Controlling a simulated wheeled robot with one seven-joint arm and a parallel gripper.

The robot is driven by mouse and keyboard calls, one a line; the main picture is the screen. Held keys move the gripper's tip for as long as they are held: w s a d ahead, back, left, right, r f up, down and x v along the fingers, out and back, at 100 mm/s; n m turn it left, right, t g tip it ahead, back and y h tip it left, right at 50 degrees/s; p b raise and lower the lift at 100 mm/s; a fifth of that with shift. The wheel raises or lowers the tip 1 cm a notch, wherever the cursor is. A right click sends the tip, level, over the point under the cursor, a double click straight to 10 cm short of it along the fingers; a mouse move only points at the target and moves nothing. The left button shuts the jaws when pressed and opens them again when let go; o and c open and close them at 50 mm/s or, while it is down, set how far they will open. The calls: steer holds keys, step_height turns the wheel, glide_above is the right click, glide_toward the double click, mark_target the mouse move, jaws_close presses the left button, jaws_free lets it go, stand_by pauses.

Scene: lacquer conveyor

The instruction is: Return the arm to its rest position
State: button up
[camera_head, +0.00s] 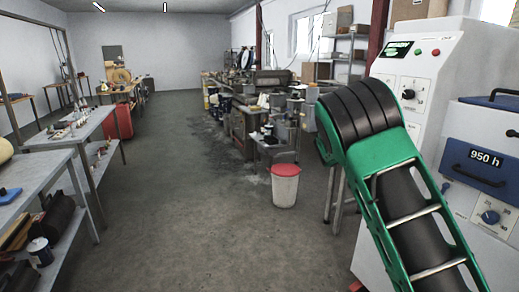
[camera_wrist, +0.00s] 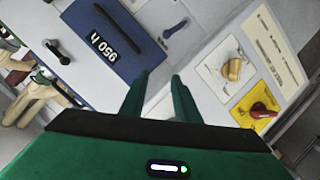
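My gripper (camera_wrist: 160,77) shows in the wrist view as two dark green fingers with a clear gap between them. It is open, and nothing is seen between the fingers. It points toward the front of a light grey machine with a blue panel (camera_wrist: 82,60) marked "950 h". The fingertips appear in front of the machine, right of the blue panel; I cannot tell how far off they are. In the head view my green and black arm (camera_head: 400,190) is bent in the right foreground, and my gripper is not visible there.
The grey machine (camera_head: 440,75) stands close on the right. Its yellow knob (camera_wrist: 232,69) and red switch (camera_wrist: 262,112) lie right of my fingers. A red-lidded bin (camera_head: 285,188) stands mid-floor. Tables (camera_head: 45,160) line the left; the concrete floor between is clear.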

steer(key=s+d+f+m+g+y, duration=0.1)
steer(key=s+d+f+y, duration=0.15)
steer(key=s, duration=0.75)
steer(key=s+d+f+g+y, duration=0.2)
steer(key=s+f+y, duration=0.2)
steer(key=s, duration=0.6)
steer(key=s+a+f+y, duration=0.1)
steer(key=s+a+y, duration=0.1)
steer(key=s+a, duration=0.3)
steer(key=s+a+f+n+y, duration=0.1)
steer(key=s+a+y, duration=0.2)
steer(key=s, duration=1.1)
steer(key=s+a+f+n+y, duration=0.1)
steer(key=s+a+y, duration=0.1)
steer(key=s+a, duration=0.6)
steer(key=shift+s+a+f+y, duration=0.2)
steer(key=shift+s+y, duration=0.15)
steer(key=shift+s, duration=0.3)
steer(key=shift+w+f, duration=0.2)
steer(key=shift+w, duration=0.5)
steer(key=shift+c, duration=0.6)
